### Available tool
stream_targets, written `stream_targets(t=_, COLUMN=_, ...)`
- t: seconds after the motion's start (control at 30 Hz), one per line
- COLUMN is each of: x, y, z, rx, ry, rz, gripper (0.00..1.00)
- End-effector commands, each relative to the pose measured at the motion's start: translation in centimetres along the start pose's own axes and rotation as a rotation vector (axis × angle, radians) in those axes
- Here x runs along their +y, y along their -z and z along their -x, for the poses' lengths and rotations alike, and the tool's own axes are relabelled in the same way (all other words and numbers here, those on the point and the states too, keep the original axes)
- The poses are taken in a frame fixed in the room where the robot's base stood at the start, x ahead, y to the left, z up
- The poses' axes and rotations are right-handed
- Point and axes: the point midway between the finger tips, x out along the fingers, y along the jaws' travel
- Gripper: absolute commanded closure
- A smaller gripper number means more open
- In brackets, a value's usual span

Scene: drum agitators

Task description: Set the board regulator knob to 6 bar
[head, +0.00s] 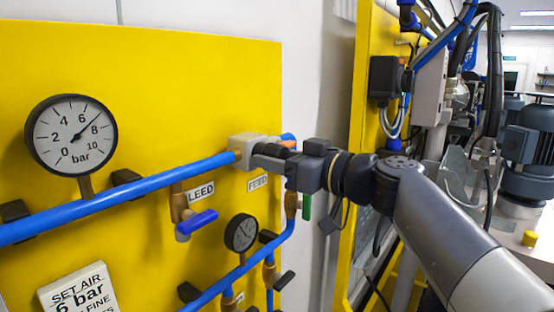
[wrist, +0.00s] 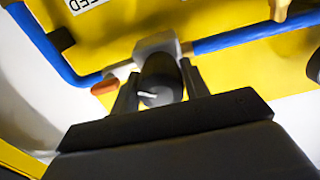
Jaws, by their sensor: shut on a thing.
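The regulator's light grey body (head: 243,149) sits on the blue pipe on the yellow board; it also shows in the wrist view (wrist: 156,43). Its black round knob (wrist: 161,72) carries a white mark near its lower edge. My gripper (head: 270,157) has one finger on each side of the knob and is shut on it; in the head view it mostly hides the knob. The large pressure gauge (head: 71,135) has its needle between 6 and 8 bar. A white sign (head: 78,290) reads "SET AIR 6 bar", its lower line partly cut off.
A blue-handled valve (head: 196,222) and a smaller gauge (head: 241,232) are below the regulator. Blue pipe (head: 120,197) crosses the board. An orange part (wrist: 104,87) lies close beside my gripper. A dark motor (head: 528,150) stands at far right.

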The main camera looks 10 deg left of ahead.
Motion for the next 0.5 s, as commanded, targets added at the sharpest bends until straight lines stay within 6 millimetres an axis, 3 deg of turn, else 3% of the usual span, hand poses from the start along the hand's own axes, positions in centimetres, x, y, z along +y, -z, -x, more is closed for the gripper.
stream_targets(t=0.27, x=-0.05, y=-0.28, z=0.03, rx=0.001, ry=0.0, rz=-0.121, gripper=0.8)
stream_targets(t=0.5, x=-0.09, y=-0.25, z=0.02, rx=0.002, ry=0.0, rz=-0.327, gripper=0.8)
